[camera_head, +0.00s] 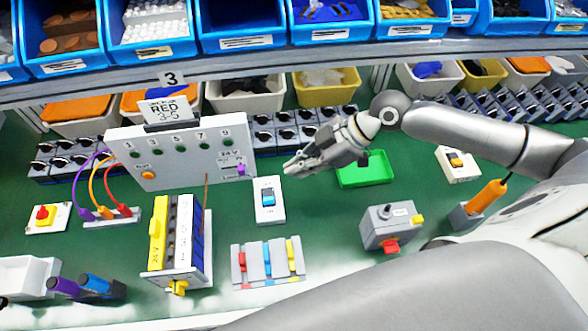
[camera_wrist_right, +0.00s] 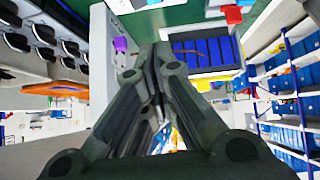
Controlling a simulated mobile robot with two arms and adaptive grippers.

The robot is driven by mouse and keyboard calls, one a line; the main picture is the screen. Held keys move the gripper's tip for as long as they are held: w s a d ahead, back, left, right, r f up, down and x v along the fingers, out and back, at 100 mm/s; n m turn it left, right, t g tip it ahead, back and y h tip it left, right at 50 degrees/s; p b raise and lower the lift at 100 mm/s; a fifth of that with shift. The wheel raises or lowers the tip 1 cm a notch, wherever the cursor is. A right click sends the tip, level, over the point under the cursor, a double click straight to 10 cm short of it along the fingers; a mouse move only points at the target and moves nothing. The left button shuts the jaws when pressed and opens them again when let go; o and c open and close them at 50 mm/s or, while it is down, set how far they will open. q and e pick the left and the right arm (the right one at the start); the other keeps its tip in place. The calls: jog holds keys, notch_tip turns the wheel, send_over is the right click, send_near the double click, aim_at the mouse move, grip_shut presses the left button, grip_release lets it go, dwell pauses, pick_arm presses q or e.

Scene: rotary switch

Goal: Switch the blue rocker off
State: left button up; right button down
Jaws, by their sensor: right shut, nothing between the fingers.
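The blue rocker (camera_head: 268,197) sits on a white upright plate on the green bench, right of the white panel, with small markings above and below it. My right gripper (camera_head: 291,168) comes in from the right, its fingers shut and empty. In the head view its fingertips appear just above and right of the rocker plate, apart from it. In the right wrist view the gripper (camera_wrist_right: 155,62) has its fingers together, pointing up the picture. My left gripper is in neither view.
The white panel (camera_head: 180,152) with a sign stands behind left. A green tray (camera_head: 366,170) lies right of the rocker. Coloured switches (camera_head: 267,262) and a yellow-fronted block (camera_head: 157,235) stand in front. A grey box (camera_head: 392,224) with a red knob stands at right.

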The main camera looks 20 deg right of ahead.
jog(key=shift+a, duration=0.1)
jog(key=shift+w+r+t+b, duration=0.2)
jog(key=shift+w+t+b, duration=0.3)
jog(key=shift+b, duration=0.5)
jog(key=shift+w, duration=0.1)
jog(key=p, duration=0.3)
send_over(269, 193)
jog(key=f, duration=0.6)
jog(key=shift+s+a+f, duration=0.2)
jog(key=shift+s+f, duration=0.05)
jog(key=shift+f, duration=0.15)
notch_tip(269, 193, down, 3)
jog(key=shift+w+d+r, duration=0.1)
jog(key=shift+w+r, duration=0.05)
jog(key=shift+r, duration=0.05)
jog(key=shift+d+f, duration=0.1)
jog(key=shift+f, duration=0.65)
jog(key=shift+w, duration=0.1)
